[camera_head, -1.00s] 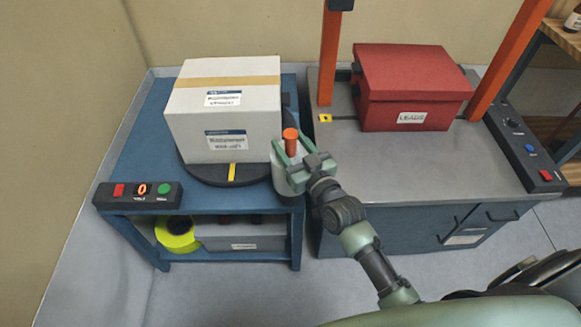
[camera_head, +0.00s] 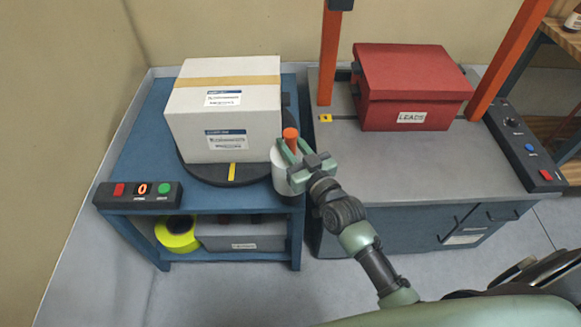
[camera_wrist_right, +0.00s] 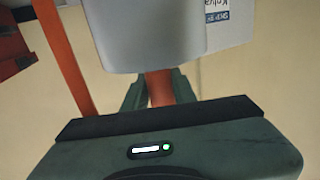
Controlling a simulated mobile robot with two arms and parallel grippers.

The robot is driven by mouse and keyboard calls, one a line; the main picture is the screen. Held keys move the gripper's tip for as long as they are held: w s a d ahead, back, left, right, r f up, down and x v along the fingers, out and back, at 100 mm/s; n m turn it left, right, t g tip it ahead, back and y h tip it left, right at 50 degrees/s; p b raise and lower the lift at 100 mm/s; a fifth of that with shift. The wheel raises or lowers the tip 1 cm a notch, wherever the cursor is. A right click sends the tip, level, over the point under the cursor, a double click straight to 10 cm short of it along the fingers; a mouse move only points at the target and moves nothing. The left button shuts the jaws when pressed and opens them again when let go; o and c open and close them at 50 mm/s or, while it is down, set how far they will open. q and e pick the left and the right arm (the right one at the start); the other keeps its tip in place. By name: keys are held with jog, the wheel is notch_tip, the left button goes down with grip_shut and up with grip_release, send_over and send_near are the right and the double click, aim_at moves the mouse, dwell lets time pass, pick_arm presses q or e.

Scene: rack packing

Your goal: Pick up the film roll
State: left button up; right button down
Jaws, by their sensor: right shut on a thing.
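The film roll (camera_head: 283,180) is a pale grey-white cylinder with an orange core or handle (camera_head: 290,133) sticking up from its top. It is upright at the front right corner of the blue table, beside the boxed turntable. My right gripper (camera_head: 293,150) is shut on the orange handle, above the roll's body. In the right wrist view the orange handle (camera_wrist_right: 158,88) sits between the two green fingers, with the grey roll body (camera_wrist_right: 140,40) beyond. I cannot tell whether the roll's base still touches the table. My left gripper is not in view.
A white carton (camera_head: 222,115) stands on the black turntable (camera_head: 205,172) close left of the roll. A control box (camera_head: 138,195) is at the table's front left. A red box (camera_head: 412,90) sits on the grey bench (camera_head: 440,165), between orange posts. Yellow tape (camera_head: 176,234) lies below.

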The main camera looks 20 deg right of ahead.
dwell(0.7)
jog(key=shift+w+r, duration=0.1)
jog(key=shift+r, duration=0.05)
jog(key=shift+r, duration=0.15)
notch_tip(320, 180, up, 29)
jog(key=p, duration=1.2)
jog(key=shift+p, duration=0.35)
jog(key=shift+f, duration=0.2)
